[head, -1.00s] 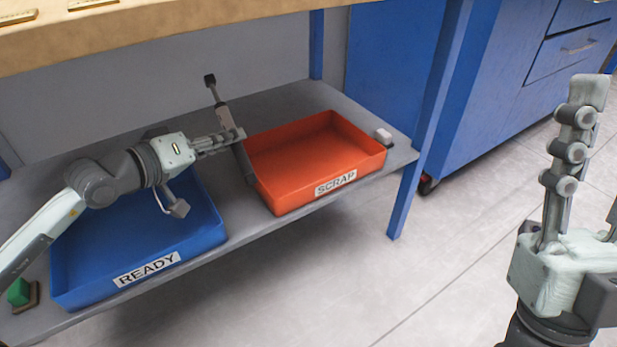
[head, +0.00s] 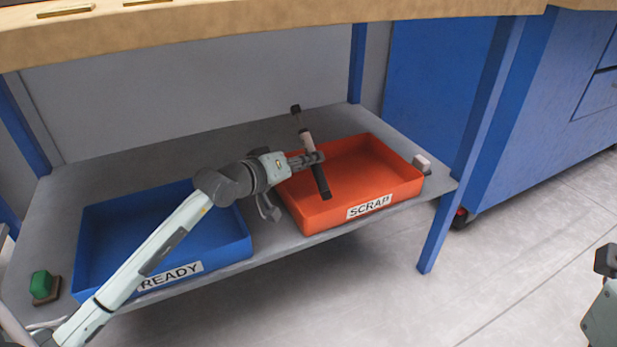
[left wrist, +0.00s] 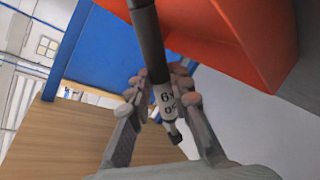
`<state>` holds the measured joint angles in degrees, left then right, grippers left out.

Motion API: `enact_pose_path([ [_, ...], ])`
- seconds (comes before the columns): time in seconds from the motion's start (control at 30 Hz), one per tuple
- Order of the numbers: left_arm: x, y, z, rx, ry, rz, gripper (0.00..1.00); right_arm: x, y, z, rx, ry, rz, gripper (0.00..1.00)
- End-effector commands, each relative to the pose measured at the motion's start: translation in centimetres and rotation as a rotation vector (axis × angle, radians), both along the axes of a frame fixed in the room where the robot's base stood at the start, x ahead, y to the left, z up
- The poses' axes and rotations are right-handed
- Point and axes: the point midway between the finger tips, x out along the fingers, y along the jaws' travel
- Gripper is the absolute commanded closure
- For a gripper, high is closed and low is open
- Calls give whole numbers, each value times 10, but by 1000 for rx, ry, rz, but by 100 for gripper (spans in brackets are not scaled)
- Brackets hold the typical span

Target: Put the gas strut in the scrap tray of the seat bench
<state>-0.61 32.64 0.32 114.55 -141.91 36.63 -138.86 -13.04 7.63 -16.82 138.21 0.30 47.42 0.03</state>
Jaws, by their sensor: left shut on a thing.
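The gas strut (head: 320,180) is a dark tube with a light band and a dark end fitting, tilted steeply. My left gripper (head: 314,159) is shut on it near its middle, over the left part of the orange scrap tray (head: 384,204). In the left wrist view, the strut (left wrist: 148,40) runs between the fingers, with a printed label near them and the orange tray (left wrist: 235,30) beside it. Whether the strut touches the tray is unclear. My right gripper (head: 606,262) shows only partly at the right edge; its jaws cannot be made out.
The blue READY tray (head: 125,215) lies left of the scrap tray on the grey lower shelf (head: 275,240). A green block (head: 41,284) sits at the left, a small white item (head: 422,163) at the right. The wooden bench top (head: 250,32) overhangs the shelf; a blue leg (head: 445,225) stands at right.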

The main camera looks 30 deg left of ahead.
Motion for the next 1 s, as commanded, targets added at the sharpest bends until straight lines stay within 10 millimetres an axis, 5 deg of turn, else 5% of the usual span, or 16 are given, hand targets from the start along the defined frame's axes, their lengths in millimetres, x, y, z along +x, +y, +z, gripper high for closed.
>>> enact_pose_path([
  [0.27, 0, 0, -37, -4, 0, 1, 100, 3, 2, -4, -15, -14, -1, 60],
  [0.67, 0, 0, -43, -1, -2, 1, 100, 3, 3, -2, -34, -33, -1, 60],
  [0.7, 0, 0, -43, -2, 1, 1, 78, 3, 4, 0, -37, -32, -1, 60],
  [0.8, -1, 0, -42, -2, 1, 1, 66, 3, 4, 2, -38, -35, -1, 60],
  [1.0, 0, 1, -42, -1, 0, 2, 60, 3, 4, 2, -36, -40, -1, 60],
])
